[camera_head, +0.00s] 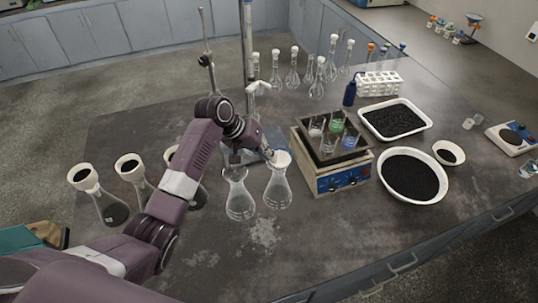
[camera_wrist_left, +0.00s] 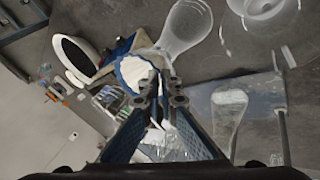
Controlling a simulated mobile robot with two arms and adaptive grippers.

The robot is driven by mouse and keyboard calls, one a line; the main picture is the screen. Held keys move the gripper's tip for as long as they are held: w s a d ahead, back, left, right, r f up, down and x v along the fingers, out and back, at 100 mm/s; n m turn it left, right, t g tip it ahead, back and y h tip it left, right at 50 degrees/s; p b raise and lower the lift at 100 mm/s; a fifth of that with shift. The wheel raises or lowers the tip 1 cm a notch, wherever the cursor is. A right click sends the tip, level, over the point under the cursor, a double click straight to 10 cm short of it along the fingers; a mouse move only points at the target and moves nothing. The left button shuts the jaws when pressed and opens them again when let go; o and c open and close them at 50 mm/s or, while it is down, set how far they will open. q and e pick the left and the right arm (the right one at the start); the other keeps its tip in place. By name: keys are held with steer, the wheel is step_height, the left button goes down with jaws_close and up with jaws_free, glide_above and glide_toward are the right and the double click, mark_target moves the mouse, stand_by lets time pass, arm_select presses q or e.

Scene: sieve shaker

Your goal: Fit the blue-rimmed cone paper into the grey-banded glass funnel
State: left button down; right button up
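My left gripper (camera_head: 268,153) reaches in over the middle of the table, above the front flasks. In the left wrist view its fingers (camera_wrist_left: 163,92) are close together on a white cone paper (camera_wrist_left: 135,72). The paper also shows in the head view (camera_head: 281,158), at the mouth of the right front flask (camera_head: 278,189). I cannot tell whether it touches the glass there, and its blue rim is not clear. A second clear flask (camera_head: 240,200) stands just left, with a glass mouth on top. I cannot make out a grey band on either. My right gripper is not in view.
The blue-fronted shaker (camera_head: 343,180) stands close right of the flasks. White trays of black grains (camera_head: 428,173) lie farther right. Flasks topped with white, black-filled funnels (camera_head: 84,182) stand left. A metal stand (camera_head: 248,45) and several stoppered flasks (camera_head: 292,70) are behind. The front table is clear.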

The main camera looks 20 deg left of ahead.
arm_select(q)
steer(key=shift+s+a+f, duration=0.1)
steer(key=shift+s+f, duration=0.4)
steer(key=shift+f, duration=0.4)
stand_by(0.3)
steer(key=shift+s+a+f+p, duration=0.15)
steer(key=shift+s+f+p, duration=0.15)
steer(key=shift+f, duration=0.4)
stand_by(1.9)
steer(key=c, duration=2.1)
jaws_free()
steer(key=shift+w, duration=0.1)
steer(key=shift+w+f, duration=0.1)
steer(key=shift+w+r, duration=0.2)
steer(key=shift+r, duration=0.55)
steer(key=shift+w+r, duration=0.2)
steer(key=shift+r, duration=0.5)
steer(key=shift+w+r, duration=0.1)
steer(key=shift+r, duration=1.7)
